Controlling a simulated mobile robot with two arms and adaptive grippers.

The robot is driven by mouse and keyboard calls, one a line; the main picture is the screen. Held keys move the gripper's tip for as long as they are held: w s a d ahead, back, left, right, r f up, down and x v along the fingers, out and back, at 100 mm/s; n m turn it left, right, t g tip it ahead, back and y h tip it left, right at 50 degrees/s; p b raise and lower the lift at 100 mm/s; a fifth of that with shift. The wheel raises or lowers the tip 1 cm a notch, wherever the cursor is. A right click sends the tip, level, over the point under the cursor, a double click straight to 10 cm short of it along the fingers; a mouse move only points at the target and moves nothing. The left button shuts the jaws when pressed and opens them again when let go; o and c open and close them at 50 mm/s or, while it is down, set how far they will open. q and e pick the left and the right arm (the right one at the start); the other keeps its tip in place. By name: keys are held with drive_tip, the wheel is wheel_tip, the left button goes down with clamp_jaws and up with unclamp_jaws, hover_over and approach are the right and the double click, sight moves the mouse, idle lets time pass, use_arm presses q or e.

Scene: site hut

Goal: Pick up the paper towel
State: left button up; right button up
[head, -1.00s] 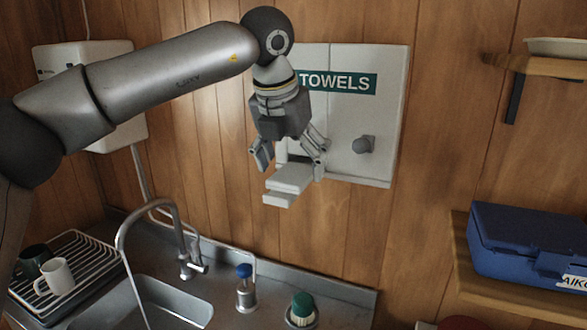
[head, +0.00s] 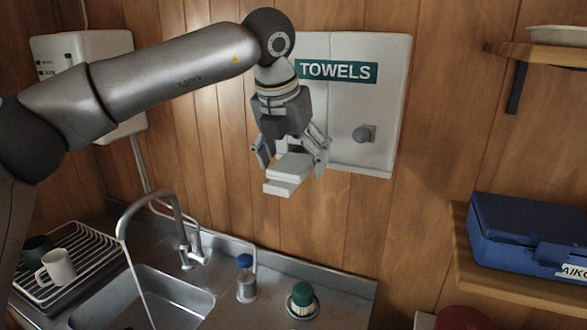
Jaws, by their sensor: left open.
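A white towel dispenser (head: 350,105) with a green "TOWELS" label and a grey knob hangs on the wood-panelled wall. A white folded paper towel (head: 288,173) sticks out at its lower left, below the label. My left gripper (head: 290,163) points down in front of the dispenser's lower left, its fingers open, one on each side of the towel. I cannot tell whether the fingers touch it. The gripper hides the dispenser's slot and part of the towel's back end. My right gripper is not in view.
Below are a sink (head: 165,297) with a tall faucet (head: 183,235), a blue-capped bottle (head: 245,278) and a green-topped brush (head: 302,300). A dish rack (head: 88,250) with mugs stands left. A blue case (head: 530,243) sits on a right shelf. The wall between dispenser and shelves is clear.

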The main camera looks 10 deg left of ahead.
sight(297, 159)
use_arm(q)
drive_tip(key=c, duration=0.9)
drive_tip(key=shift+r, duration=0.1)
drive_tip(key=shift+r+p, duration=0.3)
drive_tip(key=shift+p, duration=0.2)
wheel_tip(297, 159, up, 3)
drive_tip(key=shift+f+b, duration=0.2)
drive_tip(key=shift+b, duration=0.25)
drive_tip(key=s+r+b, duration=0.6)
drive_tip(key=s+r, duration=0.4)
drive_tip(key=s, duration=0.4)
drive_tip(key=shift+d, duration=0.4)
